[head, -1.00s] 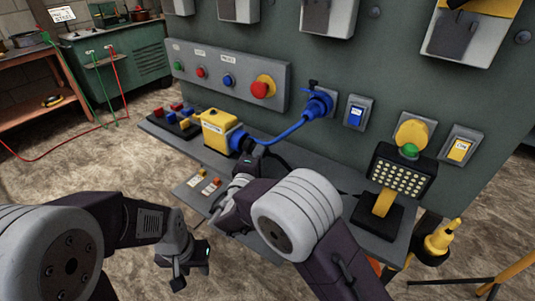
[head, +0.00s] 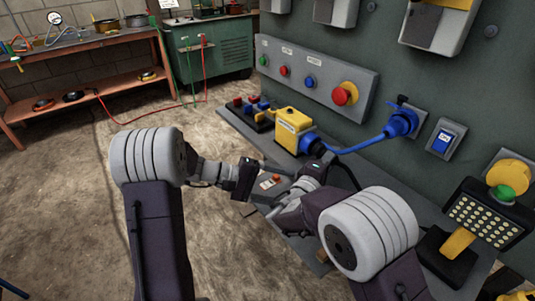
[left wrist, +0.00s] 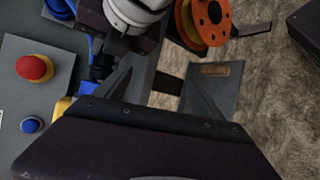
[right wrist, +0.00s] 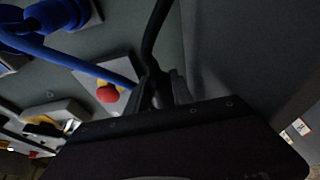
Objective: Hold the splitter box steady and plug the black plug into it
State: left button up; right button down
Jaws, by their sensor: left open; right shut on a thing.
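The yellow splitter box (head: 293,122) sits on the bench shelf in the head view, with a blue plug (head: 311,144) in its near right side. Only a sliver of yellow, likely the box, shows in the left wrist view (left wrist: 62,107). My left gripper (head: 272,179) is open and empty, in front of the box and apart from it. My right gripper (head: 311,172) is just in front of the box, shut on the black plug. The plug is mostly hidden by the fingers; its dark cable (right wrist: 155,35) rises from them in the right wrist view.
A blue cable (head: 350,147) runs from the box to the blue wall socket (head: 402,122). A red stop button (head: 345,94) is on the panel behind. A lamp (head: 490,212) stands at the right. An orange reel (left wrist: 205,20) shows in the left wrist view.

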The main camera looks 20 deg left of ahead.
aim_at(304, 147)
pick_arm(q)
jog(key=w+a+r+m+t+h, duration=0.1)
jog(key=w+a+r+t+h, duration=0.1)
jog(key=w+a+r+t, duration=0.35)
jog(key=shift+g, duration=0.45)
jog(key=x, duration=1.2)
jog(key=shift+w+d+r, duration=0.1)
jog(key=shift+w+r, duration=0.1)
jog(key=shift+r, duration=0.1)
grip_shut()
dwell(1.0)
jog(key=shift+f, duration=0.1)
